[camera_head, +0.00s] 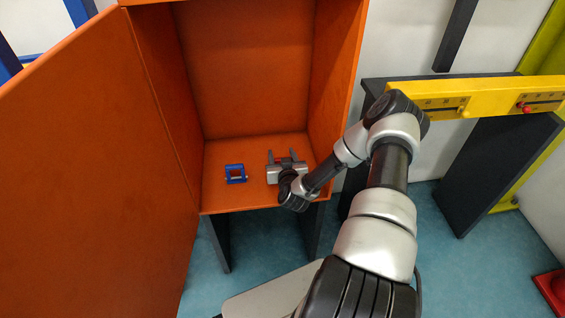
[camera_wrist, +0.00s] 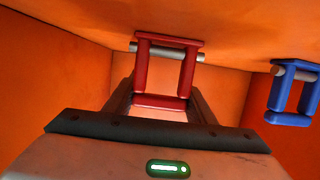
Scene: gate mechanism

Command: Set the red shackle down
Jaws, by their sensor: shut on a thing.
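The red shackle (camera_wrist: 149,73) is a red frame with a grey pin across it, in the middle of the wrist view. My gripper (camera_wrist: 161,102) is shut on its near bar, one finger on each side. In the head view my gripper (camera_head: 283,157) is inside the orange cabinet, low over its floor. I cannot make out the red shackle in that view. Whether the shackle touches the cabinet surface, I cannot tell.
A blue shackle (camera_head: 235,173) stands on the cabinet floor (camera_head: 218,200), left of my gripper; it shows at the right of the wrist view (camera_wrist: 290,92). The cabinet door (camera_head: 95,170) is open at the left. A yellow beam (camera_head: 475,95) is at the right.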

